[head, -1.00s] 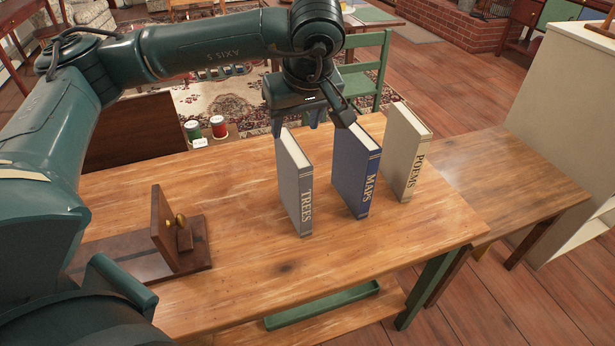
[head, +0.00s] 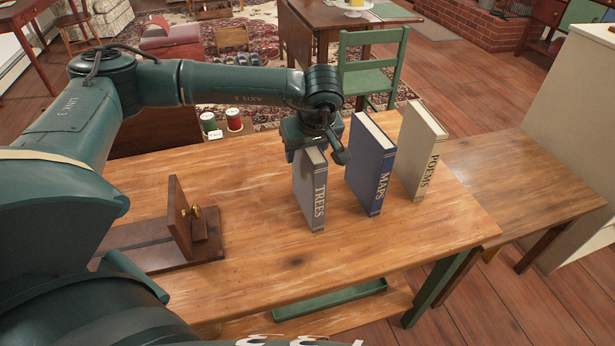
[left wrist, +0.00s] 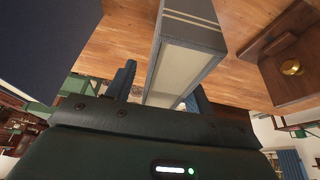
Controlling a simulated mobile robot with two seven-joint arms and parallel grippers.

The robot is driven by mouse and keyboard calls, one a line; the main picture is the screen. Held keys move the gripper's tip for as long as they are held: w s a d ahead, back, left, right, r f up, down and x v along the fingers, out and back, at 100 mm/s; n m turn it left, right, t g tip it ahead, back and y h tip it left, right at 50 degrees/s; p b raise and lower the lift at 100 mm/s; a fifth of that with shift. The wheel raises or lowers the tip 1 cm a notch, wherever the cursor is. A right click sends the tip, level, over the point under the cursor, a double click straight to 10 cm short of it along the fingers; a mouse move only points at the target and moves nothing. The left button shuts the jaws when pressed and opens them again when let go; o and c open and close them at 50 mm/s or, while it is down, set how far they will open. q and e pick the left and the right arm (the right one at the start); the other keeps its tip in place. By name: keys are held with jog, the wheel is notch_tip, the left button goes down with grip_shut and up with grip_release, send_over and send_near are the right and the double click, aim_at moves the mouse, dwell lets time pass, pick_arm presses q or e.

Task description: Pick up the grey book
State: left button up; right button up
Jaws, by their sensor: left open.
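The grey book (head: 311,197), lettered TREES, stands upright on the wooden table, leftmost of three books. My left gripper (head: 318,152) is over its top far end. In the left wrist view the open fingers (left wrist: 160,88) lie on either side of the grey book (left wrist: 190,50), one finger at each cover. I cannot tell whether either finger touches it. The gripper hides part of the book's top in the head view. My right gripper does not show.
The blue MAPS book (head: 372,172) stands close on the right, with the cream POEMS book (head: 424,155) beyond it. A dark wooden bookend (head: 183,225) with a brass knob stands to the left. The table front (head: 260,275) is clear.

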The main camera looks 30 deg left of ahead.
pick_arm(q)
jog(key=shift+f, duration=0.25)
dwell(0.4)
jog(key=shift+c, duration=0.4)
grip_shut()
jog(key=shift+r, duration=0.1)
dwell(1.0)
